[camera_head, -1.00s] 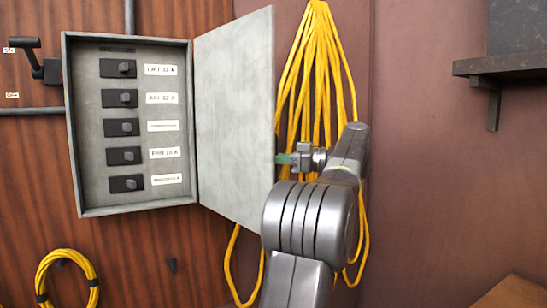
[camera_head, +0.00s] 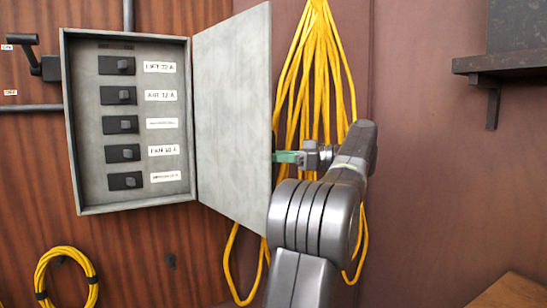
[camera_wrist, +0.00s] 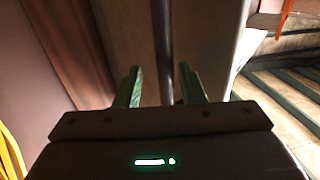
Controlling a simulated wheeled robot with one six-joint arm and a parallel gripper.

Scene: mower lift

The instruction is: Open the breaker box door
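The grey breaker box (camera_head: 88,110) is on the wood-panelled wall at the left in the head view. Its door (camera_head: 232,115) stands wide open, swung out to the right, so the breakers inside show. My gripper (camera_head: 281,157) is beside the door's free right edge; its tips are close to or partly behind that edge, and contact cannot be told. In the wrist view, the two green fingers of my gripper (camera_wrist: 160,70) are apart. A dark upright bar (camera_wrist: 164,40) shows between them, with gaps on both sides.
A yellow cable bundle (camera_head: 318,65) hangs behind my arm, and a yellow coil (camera_head: 42,275) hangs at lower left. A switch lever (camera_head: 24,40) is left of the box. A dark shelf (camera_head: 500,62) juts out at upper right. The wall between shelf and cables is clear.

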